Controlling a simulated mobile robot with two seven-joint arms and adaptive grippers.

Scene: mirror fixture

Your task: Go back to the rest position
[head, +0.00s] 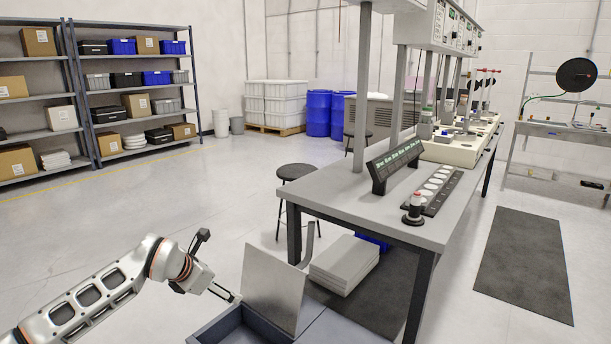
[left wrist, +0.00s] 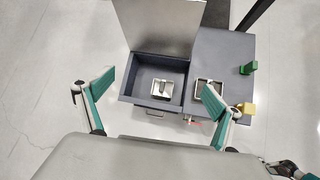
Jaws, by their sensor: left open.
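My left gripper (head: 220,268) is open and empty at the lower left of the head view. Its arm comes in from the left edge. Its fingers are spread wide in the left wrist view (left wrist: 158,82), with a dark grey open box (left wrist: 137,98) beyond and between them. The box has a raised grey panel (left wrist: 158,25) at its back and a small metal piece (left wrist: 162,91) inside. In the head view the raised panel (head: 272,285) stands close to the right of the gripper; I cannot tell whether they touch.
Right of the box, a grey top (left wrist: 222,52) bears a square metal frame (left wrist: 203,81), a green block (left wrist: 249,68) and a yellow block (left wrist: 246,108). A workbench (head: 340,192), a stool (head: 296,172) and shelves (head: 135,69) stand farther off. Floor left of the gripper is clear.

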